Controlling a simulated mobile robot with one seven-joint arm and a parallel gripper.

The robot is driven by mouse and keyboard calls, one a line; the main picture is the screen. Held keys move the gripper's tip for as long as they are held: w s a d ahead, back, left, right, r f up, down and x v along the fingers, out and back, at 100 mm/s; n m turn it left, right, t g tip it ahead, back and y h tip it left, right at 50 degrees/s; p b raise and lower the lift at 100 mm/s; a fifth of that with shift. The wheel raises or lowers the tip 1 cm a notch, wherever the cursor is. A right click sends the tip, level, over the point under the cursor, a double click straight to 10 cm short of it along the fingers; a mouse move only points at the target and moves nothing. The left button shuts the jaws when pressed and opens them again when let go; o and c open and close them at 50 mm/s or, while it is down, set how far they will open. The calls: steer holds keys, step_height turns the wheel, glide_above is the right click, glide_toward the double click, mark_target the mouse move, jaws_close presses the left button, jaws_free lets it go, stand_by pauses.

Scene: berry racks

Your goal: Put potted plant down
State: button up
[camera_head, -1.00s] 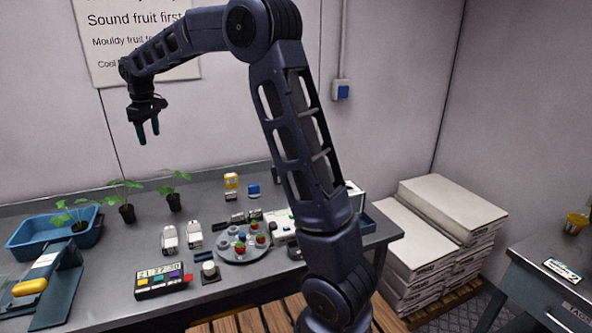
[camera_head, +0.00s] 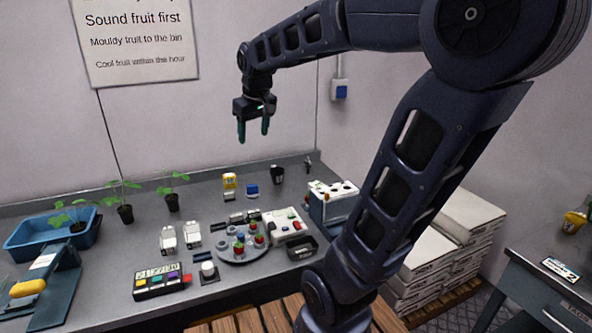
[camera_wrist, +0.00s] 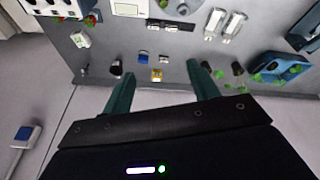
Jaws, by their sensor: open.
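Two potted plants, dark pots with green leaves, stand upright on the grey bench: one (camera_head: 125,213) near the blue tub and one (camera_head: 172,201) a little right of it. My gripper (camera_head: 254,132) is open and empty, high above the back of the bench, to the right of the plants. In the wrist view its two fingers (camera_wrist: 160,92) are apart with nothing between them, and the plants show small beyond the right finger.
A dark cup (camera_head: 277,175), a yellow-labelled jar (camera_head: 230,181) and a blue block (camera_head: 252,190) stand at the back. A round grey plate (camera_head: 243,257) with berries, a digital timer (camera_head: 160,284) and a white-topped box (camera_head: 333,205) crowd the front and right. Bare bench shows around the pots.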

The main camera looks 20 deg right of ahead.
steer(key=s+d+f+m, duration=0.2)
steer(key=s+d+f, duration=0.1)
steer(key=s, duration=0.4)
steer(key=s+d+f+m+t, duration=0.1)
steer(key=s+d+f+m, duration=0.1)
steer(key=s+d+f, duration=0.2)
steer(key=s, duration=0.3)
steer(key=shift+f, duration=0.15)
steer(key=shift+d, duration=0.1)
